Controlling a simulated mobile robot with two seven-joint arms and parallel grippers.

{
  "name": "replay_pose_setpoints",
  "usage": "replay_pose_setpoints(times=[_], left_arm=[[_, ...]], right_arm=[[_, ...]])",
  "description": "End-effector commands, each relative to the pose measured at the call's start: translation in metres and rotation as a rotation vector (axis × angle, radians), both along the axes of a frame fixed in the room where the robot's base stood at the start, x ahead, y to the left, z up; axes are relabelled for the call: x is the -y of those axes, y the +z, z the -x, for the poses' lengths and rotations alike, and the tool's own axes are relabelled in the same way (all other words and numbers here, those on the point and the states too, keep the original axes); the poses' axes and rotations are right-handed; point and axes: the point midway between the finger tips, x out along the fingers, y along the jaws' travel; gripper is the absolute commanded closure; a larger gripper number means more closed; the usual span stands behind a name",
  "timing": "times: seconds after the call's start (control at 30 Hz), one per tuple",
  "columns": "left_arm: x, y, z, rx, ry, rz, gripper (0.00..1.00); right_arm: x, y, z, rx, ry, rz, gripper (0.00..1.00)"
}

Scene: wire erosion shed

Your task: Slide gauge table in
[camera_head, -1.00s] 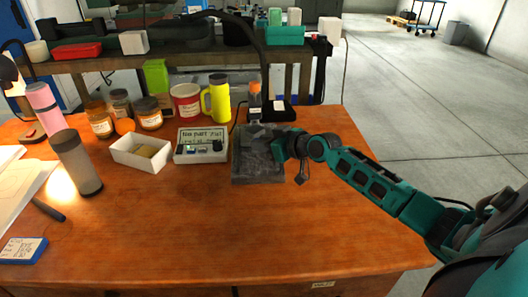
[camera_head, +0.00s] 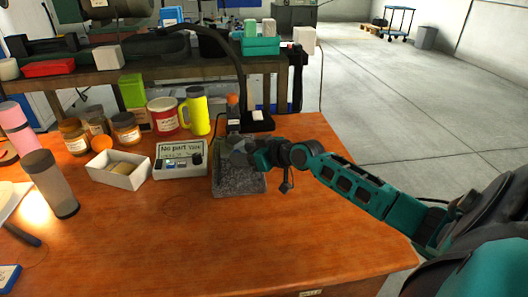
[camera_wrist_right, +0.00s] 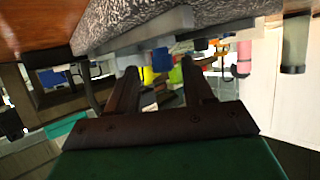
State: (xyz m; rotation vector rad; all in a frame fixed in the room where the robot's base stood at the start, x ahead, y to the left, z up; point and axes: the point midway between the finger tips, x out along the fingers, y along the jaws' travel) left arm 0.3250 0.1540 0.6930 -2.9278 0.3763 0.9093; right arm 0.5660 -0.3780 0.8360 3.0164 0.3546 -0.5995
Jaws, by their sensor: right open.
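A gauge stand with an orange top (camera_head: 233,104) stands at the back of a speckled grey stone plate (camera_head: 238,186) on the wooden desk. My right gripper (camera_head: 240,150) is low over the back part of the plate, by the foot of the stand. It hides much of the gauge's lower part, so I cannot make out the gauge table in the head view. In the right wrist view my right gripper (camera_wrist_right: 160,72) is open, and the stone plate (camera_wrist_right: 170,18) fills the top edge. Grey blocks show just beyond the fingertips; contact is unclear. My left gripper is out of view.
A display box (camera_head: 181,158) reading "No part" sits left of the plate, beside a white tray (camera_head: 118,170). A black lamp base (camera_head: 257,123) is behind right.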

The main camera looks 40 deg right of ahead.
Motion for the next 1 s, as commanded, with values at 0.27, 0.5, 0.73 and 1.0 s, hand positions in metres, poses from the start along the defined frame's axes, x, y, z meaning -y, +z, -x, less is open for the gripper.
replay_pose_setpoints(times=[0.27,0.5,0.73,1.0], left_arm=[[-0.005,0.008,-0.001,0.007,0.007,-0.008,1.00],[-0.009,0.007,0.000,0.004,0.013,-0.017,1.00],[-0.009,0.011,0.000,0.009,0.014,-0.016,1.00],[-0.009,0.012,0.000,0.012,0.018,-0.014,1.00]], right_arm=[[0.009,0.018,0.040,-0.002,0.003,0.005,0.48],[0.017,0.031,0.072,-0.004,0.000,0.002,0.48],[0.023,0.041,0.095,-0.003,-0.001,0.001,0.48],[0.026,0.046,0.106,0.000,-0.001,0.001,0.48]])
